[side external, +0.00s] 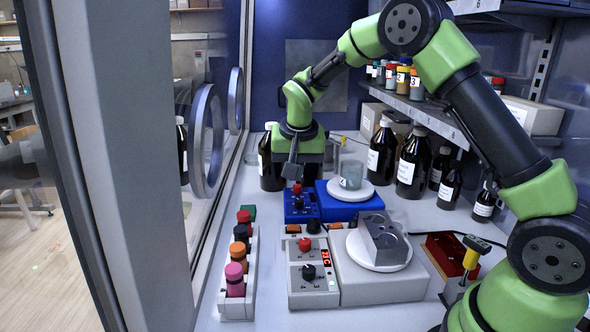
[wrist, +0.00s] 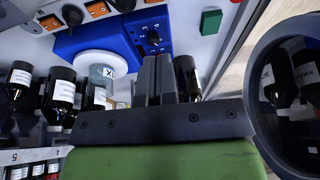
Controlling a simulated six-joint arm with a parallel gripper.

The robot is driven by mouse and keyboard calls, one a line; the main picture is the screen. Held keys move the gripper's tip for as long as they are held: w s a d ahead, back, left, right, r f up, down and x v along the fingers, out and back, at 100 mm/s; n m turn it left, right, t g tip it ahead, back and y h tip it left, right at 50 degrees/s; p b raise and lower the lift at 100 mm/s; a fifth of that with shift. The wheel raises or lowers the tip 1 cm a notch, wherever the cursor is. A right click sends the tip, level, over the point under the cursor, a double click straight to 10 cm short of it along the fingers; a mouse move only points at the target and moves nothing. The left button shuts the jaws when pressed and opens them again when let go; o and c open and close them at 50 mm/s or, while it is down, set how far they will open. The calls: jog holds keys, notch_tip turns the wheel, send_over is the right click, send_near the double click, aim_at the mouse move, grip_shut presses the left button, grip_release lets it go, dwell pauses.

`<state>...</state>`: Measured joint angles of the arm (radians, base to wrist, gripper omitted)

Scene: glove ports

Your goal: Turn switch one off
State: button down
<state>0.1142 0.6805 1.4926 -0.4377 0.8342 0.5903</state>
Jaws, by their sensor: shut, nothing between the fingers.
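A row of orange rocker switches stands between the blue and grey devices. In the side external view one orange switch (side external: 293,229) is at the left and another (side external: 335,226) at the right, with a dark part between them. The wrist view shows orange switches (wrist: 97,9) along the top edge, partly cut off. I cannot read which one is switch one or its on/off position. My gripper (side external: 291,171) is shut and empty, pointing down over the blue device's left part, behind the switch row. Its fingers also show in the wrist view (wrist: 157,64).
A blue hotplate (side external: 345,210) carries a beaker (side external: 351,175); its red knob (side external: 297,188) is close below my fingers. A grey device (side external: 383,287) stands in front. A rack of colored-cap vials (side external: 237,307) is at left. Dark bottles (side external: 382,150) line the right and back.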

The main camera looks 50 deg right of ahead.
jog(key=shift+s+r, duration=0.15)
jog(key=shift+r, duration=0.1)
dwell(0.3)
send_near(290, 226)
jog(key=x, duration=0.5)
jog(key=shift+d+f, duration=0.15)
jog(key=shift+d, duration=0.2)
jog(key=shift+x, duration=0.75)
jog(key=shift+a, duration=0.2)
